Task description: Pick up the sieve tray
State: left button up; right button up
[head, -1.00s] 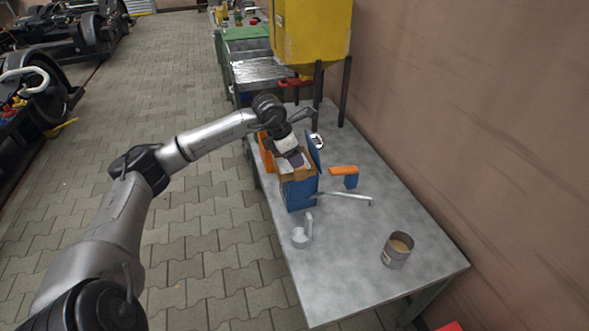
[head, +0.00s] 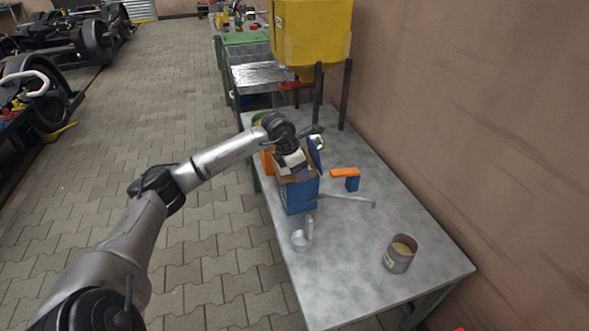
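A ribbed silver tray (head: 262,75) sits at the far end, left of the yellow hopper; it is the only tray-like thing I make out, and I cannot tell for sure that it is the sieve tray. My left gripper (head: 300,172) is well nearer, pointing down at the open top of a blue box (head: 301,196) with brown flaps on the grey table. Its fingertips are hidden by the box, so I cannot tell whether they are open or hold anything. My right gripper is not in view.
The grey table (head: 375,280) also bears a metal ladle (head: 301,239), a tin with tan contents (head: 400,254), a bent metal bar (head: 345,199) and an orange-and-blue piece (head: 346,174). The yellow hopper (head: 310,35) stands on dark legs behind.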

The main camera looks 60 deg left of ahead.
pick_arm(q)
grip_shut()
dwell(0.3)
